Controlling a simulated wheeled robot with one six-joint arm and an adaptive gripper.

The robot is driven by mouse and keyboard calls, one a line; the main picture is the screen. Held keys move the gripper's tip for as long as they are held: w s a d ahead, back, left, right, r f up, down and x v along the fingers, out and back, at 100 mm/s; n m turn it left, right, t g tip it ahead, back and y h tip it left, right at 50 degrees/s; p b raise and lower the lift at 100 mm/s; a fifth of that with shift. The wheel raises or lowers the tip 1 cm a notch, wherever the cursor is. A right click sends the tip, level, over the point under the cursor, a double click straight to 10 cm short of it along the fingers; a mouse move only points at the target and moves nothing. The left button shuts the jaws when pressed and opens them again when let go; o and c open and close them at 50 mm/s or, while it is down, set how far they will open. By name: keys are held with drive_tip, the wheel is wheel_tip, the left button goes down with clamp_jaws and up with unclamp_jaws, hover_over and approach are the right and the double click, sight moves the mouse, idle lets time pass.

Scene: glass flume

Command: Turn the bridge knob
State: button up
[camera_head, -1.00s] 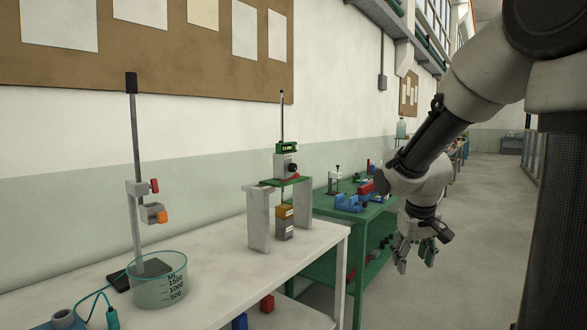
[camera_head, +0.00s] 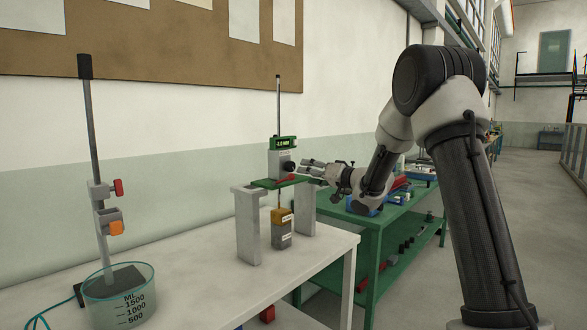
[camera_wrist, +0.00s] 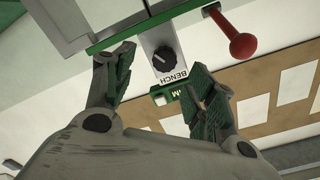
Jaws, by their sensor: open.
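The bridge knob is a round black knob (camera_head: 289,166) on the front of a grey box with a green display (camera_head: 284,143), above a small bridge stand (camera_head: 248,225). In the wrist view the knob (camera_wrist: 164,58) has a white pointer line and sits on a pale panel with the label "BENCH". My gripper (camera_head: 306,168) is in front of the knob, to its right in the head view. In the wrist view its two green-padded fingers (camera_wrist: 160,64) are spread, one on each side of the knob's panel. Contact with the knob does not show.
A red-handled lever (camera_head: 284,180) sits just below the knob; its red ball end (camera_wrist: 243,46) is close to the right finger in the wrist view. A clamp stand (camera_head: 95,150) and glass beaker (camera_head: 120,295) stand left. A green bench (camera_head: 375,225) is at right.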

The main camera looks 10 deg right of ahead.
sight(292, 167)
drive_tip(key=shift+m+y, duration=0.3)
drive_tip(key=x, duration=0.7)
drive_tip(key=shift+w+a+r, duration=0.25)
drive_tip(key=shift+a+r, duration=0.1)
drive_tip(key=c, duration=1)
